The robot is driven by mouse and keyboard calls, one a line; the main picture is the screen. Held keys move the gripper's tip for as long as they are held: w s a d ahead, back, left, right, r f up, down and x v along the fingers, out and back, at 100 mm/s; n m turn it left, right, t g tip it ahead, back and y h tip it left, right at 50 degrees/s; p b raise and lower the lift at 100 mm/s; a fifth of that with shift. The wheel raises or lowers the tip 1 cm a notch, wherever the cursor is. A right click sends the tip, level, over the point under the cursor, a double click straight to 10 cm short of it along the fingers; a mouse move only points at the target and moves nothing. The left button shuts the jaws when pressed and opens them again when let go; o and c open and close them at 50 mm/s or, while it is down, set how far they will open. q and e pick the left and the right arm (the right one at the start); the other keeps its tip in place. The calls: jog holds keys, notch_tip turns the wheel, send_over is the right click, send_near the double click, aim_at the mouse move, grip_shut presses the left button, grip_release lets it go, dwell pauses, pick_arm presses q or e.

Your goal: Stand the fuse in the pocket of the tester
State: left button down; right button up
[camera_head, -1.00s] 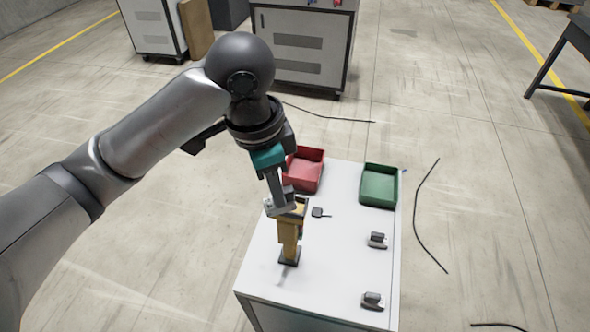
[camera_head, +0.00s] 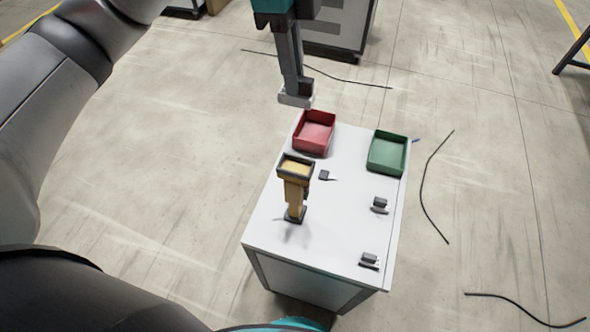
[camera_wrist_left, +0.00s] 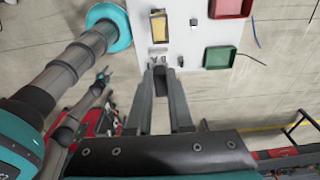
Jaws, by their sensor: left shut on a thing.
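My left gripper (camera_head: 297,97) is raised, showing beyond the far end of the white table in the head view. In the left wrist view its fingers (camera_wrist_left: 165,66) point toward the table. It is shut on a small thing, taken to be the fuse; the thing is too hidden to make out. Small grey and black devices stand on the table: one at the right (camera_head: 379,205) and one near the front right (camera_head: 369,261). I cannot tell which is the tester, and no pocket is clear. My right gripper is not in view.
A yellow feeder (camera_head: 294,187) with a dark-rimmed top stands on the white table (camera_head: 330,215). A red tray (camera_head: 315,132) and a green tray (camera_head: 387,153) are at the far end. Dark cables (camera_head: 436,185) lie on the floor. The table's middle is mostly clear.

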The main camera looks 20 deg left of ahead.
pick_arm(q)
jog(key=f, duration=0.7)
jog(key=f+b, duration=0.1)
jog(key=f, duration=0.7)
jog(key=shift+w+a, duration=0.1)
jog(key=shift+w, duration=0.1)
notch_tip(320, 180, down, 4)
jog(key=shift+r+b, duration=0.25)
jog(key=shift+b, duration=0.2)
jog(key=shift+f, duration=0.15)
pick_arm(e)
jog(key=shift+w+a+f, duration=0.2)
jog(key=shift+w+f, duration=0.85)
pick_arm(q)
jog(key=shift+f, duration=0.15)
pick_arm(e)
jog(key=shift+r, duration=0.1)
pick_arm(q)
jog(key=c, duration=0.8)
grip_release()
jog(key=r, duration=0.4)
jog(key=a+r, duration=0.1)
jog(key=r, duration=0.3)
jog(key=r+p, duration=0.1)
jog(key=r, duration=0.3)
jog(key=shift+a+r, duration=0.15)
jog(key=shift+a, duration=0.05)
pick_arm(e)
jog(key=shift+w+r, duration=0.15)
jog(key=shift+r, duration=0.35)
